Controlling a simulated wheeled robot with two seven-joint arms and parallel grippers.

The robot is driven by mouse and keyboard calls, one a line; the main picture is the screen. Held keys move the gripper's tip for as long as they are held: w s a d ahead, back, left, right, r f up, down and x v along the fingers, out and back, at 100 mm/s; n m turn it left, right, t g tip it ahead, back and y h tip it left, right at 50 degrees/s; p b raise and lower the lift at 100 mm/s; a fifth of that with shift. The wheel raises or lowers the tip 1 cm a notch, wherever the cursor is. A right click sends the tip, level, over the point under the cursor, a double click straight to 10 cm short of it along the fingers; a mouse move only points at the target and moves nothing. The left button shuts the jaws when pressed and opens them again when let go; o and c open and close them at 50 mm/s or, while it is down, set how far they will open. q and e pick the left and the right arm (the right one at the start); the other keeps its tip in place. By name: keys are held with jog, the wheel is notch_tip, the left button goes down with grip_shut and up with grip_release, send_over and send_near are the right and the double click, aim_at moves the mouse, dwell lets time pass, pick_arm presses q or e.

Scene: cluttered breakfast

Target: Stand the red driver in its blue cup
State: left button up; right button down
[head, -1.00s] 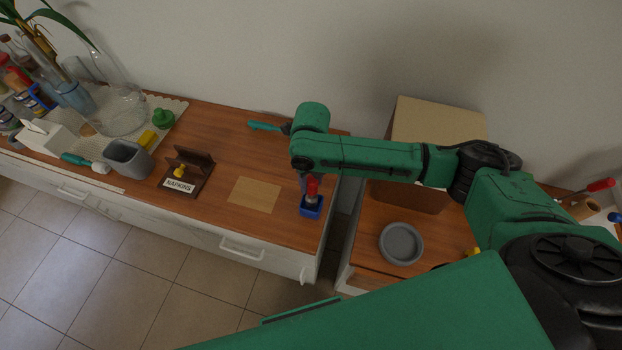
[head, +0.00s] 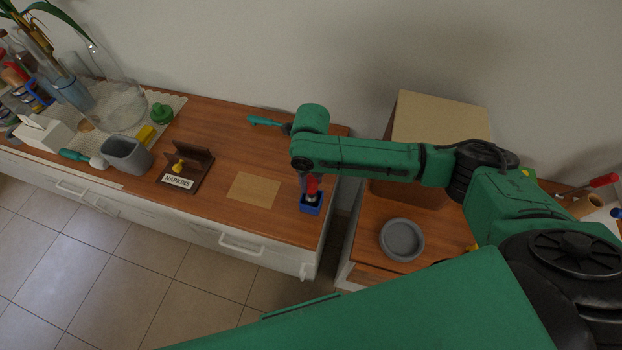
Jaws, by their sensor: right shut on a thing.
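The red driver (head: 312,188) is upright at the right end of the left counter. The blue cup (head: 311,207) stands on the wood right below it. The driver's lower end is at the cup's mouth; I cannot tell how deep it sits inside. My right gripper (head: 311,180) points down from my green wrist and is shut on the red driver, its fingers mostly hidden by the wrist and the handle. My left gripper is not in view.
A tan square mat (head: 254,190) lies left of the cup, then a napkin holder (head: 187,168) and grey bin (head: 127,155). A teal-handled tool (head: 264,121) lies behind my wrist. Across a gap, a cardboard box (head: 440,125) and grey dish (head: 402,240) stand on the right counter.

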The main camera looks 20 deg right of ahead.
jog(key=shift+f+b, duration=0.45)
jog(key=shift+f, duration=0.6)
jog(key=shift+c, duration=1.7)
grip_release()
notch_tip(320, 180, up, 14)
jog(key=b, duration=0.2)
jog(key=shift+r, duration=0.25)
